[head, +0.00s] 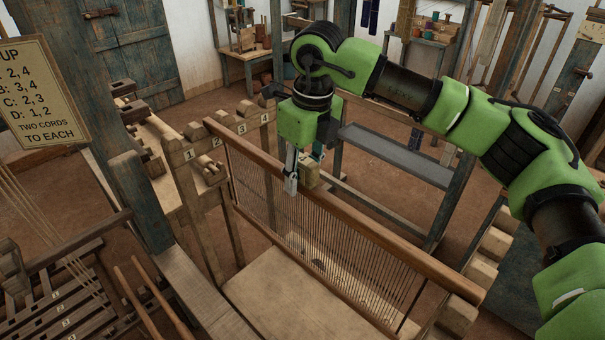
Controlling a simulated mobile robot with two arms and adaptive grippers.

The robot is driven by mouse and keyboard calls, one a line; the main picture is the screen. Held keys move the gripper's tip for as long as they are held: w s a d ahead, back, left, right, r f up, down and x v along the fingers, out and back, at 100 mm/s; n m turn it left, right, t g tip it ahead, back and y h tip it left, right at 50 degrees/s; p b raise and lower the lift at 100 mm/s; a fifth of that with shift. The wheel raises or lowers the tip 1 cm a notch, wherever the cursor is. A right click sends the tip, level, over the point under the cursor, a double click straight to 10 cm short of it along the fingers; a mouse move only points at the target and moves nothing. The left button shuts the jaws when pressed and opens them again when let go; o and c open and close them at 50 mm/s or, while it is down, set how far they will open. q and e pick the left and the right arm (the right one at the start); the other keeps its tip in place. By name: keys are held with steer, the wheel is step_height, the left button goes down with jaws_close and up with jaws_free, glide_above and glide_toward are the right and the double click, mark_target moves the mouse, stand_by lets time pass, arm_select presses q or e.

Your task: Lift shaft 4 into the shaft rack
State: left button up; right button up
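A long shaft (370,222) with a wooden top bar and many thin heddles runs diagonally through the middle of the head view. My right gripper (303,171) points down over the bar. The shaft rack's left rail (203,151) carries labels 1 to 4. The bar's left end lies close to this rail. My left gripper is not in view.
A notched wooden rail (483,272) stands near the bar's right end. A blue-grey loom post (140,200) and a sign (41,92) are at left. Numbered treadles (62,307) lie at lower left. A grey bench (396,155) stands behind the shaft.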

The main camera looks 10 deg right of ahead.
steer(key=r, duration=0.4)
steer(key=s+r, duration=0.1)
steer(key=r, duration=0.7)
steer(key=shift+s+d, duration=0.15)
steer(key=shift+d, duration=0.25)
arm_select(q)
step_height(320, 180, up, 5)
steer(key=p, duration=0.5)
arm_select(e)
step_height(320, 180, up, 7)
steer(key=shift+s+d, duration=0.25)
steer(key=shift+s, duration=0.15)
steer(key=shift+f, duration=0.15)
